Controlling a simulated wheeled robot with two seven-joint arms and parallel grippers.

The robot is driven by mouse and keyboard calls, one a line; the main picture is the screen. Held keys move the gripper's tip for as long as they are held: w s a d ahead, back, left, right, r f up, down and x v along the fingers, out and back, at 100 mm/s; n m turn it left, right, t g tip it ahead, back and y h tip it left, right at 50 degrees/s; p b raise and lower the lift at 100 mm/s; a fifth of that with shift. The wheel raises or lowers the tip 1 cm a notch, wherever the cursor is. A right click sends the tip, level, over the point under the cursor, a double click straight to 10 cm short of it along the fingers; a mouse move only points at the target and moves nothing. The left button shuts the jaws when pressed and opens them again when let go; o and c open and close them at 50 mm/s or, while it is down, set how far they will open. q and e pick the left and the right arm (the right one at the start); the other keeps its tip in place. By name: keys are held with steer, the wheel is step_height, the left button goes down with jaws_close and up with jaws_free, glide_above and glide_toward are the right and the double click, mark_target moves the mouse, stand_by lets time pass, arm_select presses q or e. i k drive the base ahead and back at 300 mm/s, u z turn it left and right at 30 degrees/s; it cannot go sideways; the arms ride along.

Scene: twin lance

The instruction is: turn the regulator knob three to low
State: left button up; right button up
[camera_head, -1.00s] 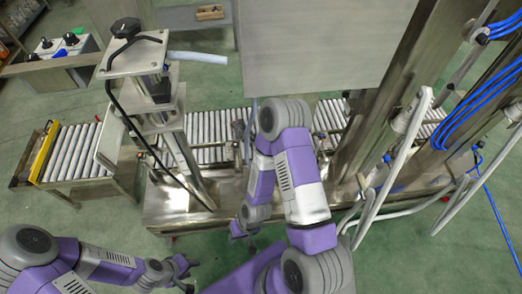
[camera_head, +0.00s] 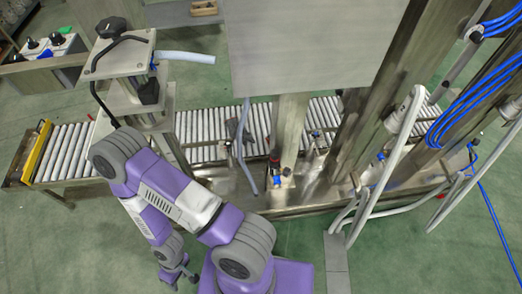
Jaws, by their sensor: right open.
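Small regulator-like fittings with dark or blue knobs sit along the steel machine (camera_head: 300,204). One is a blue fitting (camera_head: 278,181) at the foot of the middle post, another a small blue one (camera_head: 381,156) further right. A larger black knob (camera_head: 111,27) tops the steel stand at upper left. I cannot read any numbers or settings, so I cannot tell which is knob three. My right gripper (camera_head: 184,276) hangs open and empty at the lower middle, in front of the machine and apart from every knob. My left gripper is not in view.
A roller conveyor (camera_head: 70,150) runs behind the machine, with a yellow bar (camera_head: 40,150) at its left end. A large grey panel (camera_head: 310,50) hides part of the back. Pale hoses (camera_head: 375,195) hang at right. Green floor (camera_head: 70,240) at lower left is clear.

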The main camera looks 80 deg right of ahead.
mark_target(275, 152)
steer(key=k, duration=0.8)
steer(key=z, duration=1.8)
steer(key=i, duration=0.05)
steer(key=u, duration=0.4)
